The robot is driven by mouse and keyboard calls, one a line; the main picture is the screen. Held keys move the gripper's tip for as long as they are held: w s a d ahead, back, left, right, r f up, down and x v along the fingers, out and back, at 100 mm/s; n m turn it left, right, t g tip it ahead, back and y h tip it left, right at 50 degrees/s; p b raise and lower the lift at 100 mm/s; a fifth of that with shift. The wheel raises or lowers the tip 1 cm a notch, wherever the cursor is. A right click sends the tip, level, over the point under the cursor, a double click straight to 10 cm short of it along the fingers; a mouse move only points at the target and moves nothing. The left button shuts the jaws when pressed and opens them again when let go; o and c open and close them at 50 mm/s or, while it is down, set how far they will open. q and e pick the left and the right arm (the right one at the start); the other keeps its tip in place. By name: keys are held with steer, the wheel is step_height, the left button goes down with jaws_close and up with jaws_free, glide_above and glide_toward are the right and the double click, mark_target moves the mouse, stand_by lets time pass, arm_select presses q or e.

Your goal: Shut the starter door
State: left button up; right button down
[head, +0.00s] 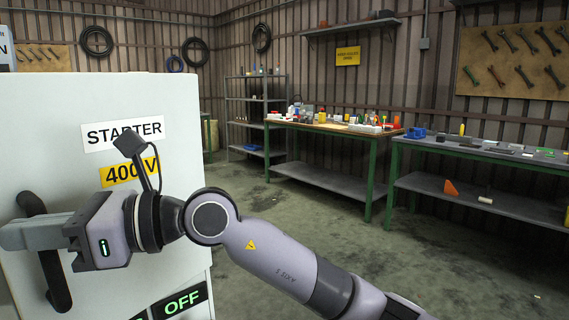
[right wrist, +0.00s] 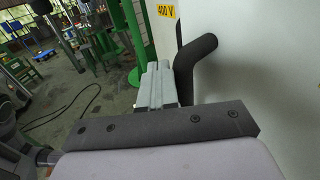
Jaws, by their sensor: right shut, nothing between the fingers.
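The white starter door (head: 60,115) fills the left of the head view, with a STARTER label (head: 123,133) and a yellow 400 V label (head: 118,175). A black bar handle (head: 58,285) stands upright on it. My right gripper (head: 10,236) is shut and empty, its fingers pointing left across the front of the handle's middle. In the right wrist view the closed fingers (right wrist: 157,72) lie beside the dark bent handle (right wrist: 195,62); I cannot tell whether they touch. How far the door stands open is not clear. My left gripper is out of view.
Open floor (head: 270,215) lies right of the door. A green-legged workbench (head: 330,128) and a grey bench (head: 480,150) with parts stand further off. A cable (right wrist: 75,112) lies on the floor.

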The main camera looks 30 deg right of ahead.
mark_target(14, 218)
steer(key=shift+w+a+m+t+h+p, duration=0.15)
steer(key=shift+w+a+m+t+p, duration=0.2)
steer(key=shift+w+a, duration=0.45)
steer(key=shift+w+a+m+t+h+p, duration=0.15)
steer(key=shift+w+a+t, duration=0.35)
steer(key=shift+w, duration=0.65)
steer(key=shift+w+a+m+t+h+p, duration=0.1)
steer(key=shift+w+a+m+t+p, duration=0.2)
steer(key=shift+w+a, duration=0.55)
steer(key=shift+w+d, duration=0.1)
steer(key=shift+d, duration=0.05)
